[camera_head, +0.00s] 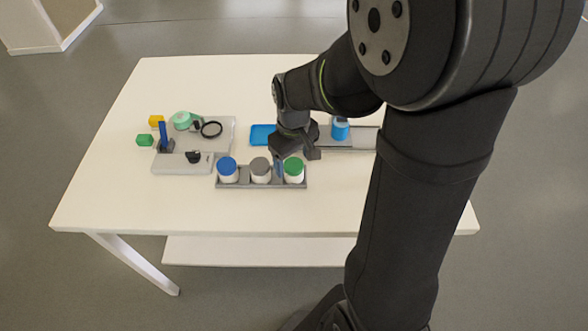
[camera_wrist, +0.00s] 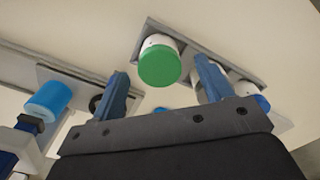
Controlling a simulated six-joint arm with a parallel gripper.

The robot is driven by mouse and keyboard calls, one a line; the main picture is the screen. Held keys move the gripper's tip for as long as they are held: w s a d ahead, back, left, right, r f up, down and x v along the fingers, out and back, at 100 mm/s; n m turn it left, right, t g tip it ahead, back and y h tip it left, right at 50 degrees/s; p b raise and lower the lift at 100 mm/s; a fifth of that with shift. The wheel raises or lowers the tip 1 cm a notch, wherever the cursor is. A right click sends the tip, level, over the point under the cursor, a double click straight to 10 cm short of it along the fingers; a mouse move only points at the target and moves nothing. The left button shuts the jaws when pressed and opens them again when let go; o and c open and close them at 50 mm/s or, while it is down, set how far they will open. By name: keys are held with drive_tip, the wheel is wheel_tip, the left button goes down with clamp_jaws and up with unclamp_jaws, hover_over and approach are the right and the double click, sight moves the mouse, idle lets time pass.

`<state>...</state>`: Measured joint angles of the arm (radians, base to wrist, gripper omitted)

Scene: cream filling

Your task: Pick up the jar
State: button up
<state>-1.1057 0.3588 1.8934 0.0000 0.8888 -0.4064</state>
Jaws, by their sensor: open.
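Three white jars stand in a row in a grey rack (camera_head: 262,186) on the white table: one with a blue lid (camera_head: 227,167), one with a grey lid (camera_head: 261,167), and one with a green lid (camera_head: 294,168). My gripper (camera_head: 290,158) is above and just behind the rack's right end, by the green-lidded jar. In the wrist view, the open blue fingers (camera_wrist: 162,72) stand apart with the green lid (camera_wrist: 159,65) showing between and beyond them. The right finger partly hides the other jars; the blue lid (camera_wrist: 262,104) shows beside it.
A blue-lidded container (camera_head: 340,129) stands on a grey strip behind my gripper, with a flat blue piece (camera_head: 262,135) nearby. A grey fixture (camera_head: 219,139) with a black ring, and yellow and green (camera_head: 145,140) blocks, are at left. The table's front left is clear.

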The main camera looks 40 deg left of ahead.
sight(294, 164)
drive_tip(key=shift+f, duration=1.8)
drive_tip(key=c, duration=1.1)
drive_tip(key=shift+r, duration=0.1)
